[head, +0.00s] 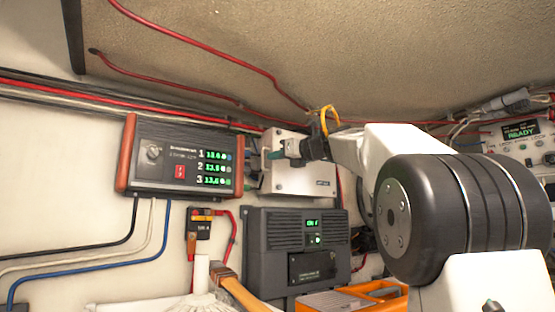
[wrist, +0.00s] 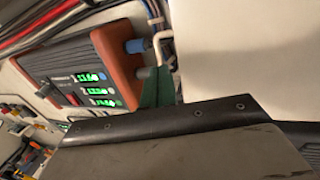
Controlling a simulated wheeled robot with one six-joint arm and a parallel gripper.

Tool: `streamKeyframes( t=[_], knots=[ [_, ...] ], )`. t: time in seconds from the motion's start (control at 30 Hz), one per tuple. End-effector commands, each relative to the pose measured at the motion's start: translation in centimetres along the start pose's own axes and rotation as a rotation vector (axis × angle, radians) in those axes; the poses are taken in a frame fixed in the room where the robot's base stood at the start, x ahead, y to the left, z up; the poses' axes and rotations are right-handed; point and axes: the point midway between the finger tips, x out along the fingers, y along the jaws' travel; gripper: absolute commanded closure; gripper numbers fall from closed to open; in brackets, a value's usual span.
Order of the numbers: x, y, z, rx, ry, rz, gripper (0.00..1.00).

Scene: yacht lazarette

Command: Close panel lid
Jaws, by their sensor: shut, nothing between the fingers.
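The white panel lid (head: 312,181) is on the back wall, between the three-line display unit and my arm. It also seems to be the plain pale surface at the upper right of the wrist view (wrist: 240,50). My gripper (head: 274,155) is shut and empty, with its teal fingertips in front of the lid's upper left part. In the wrist view, a green fingertip (wrist: 156,91) shows beside the lid's left edge. I cannot tell whether it touches the lid, or how far the lid stands open. My gripper and wrist hide the lid's upper part.
The display unit (head: 180,157) with red-brown ends is close left of the lid; it also shows in the wrist view (wrist: 85,80). A dark grey unit (head: 285,225) sits just below. Red cables (head: 210,90) run above. An orange case (head: 365,298) lies below right.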

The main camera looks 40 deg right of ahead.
Motion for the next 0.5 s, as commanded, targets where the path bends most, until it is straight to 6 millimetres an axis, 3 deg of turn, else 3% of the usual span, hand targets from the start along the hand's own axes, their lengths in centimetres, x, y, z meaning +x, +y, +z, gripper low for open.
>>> streamKeyframes(
  t=[0.3, 0.5],
  knots=[
    [-7.4, -0.1, -0.2, 0.0, 0.004, -0.011, 1.0],
    [-10.2, 0.1, -0.2, 0.001, 0.005, -0.01, 1.0]
  ],
)
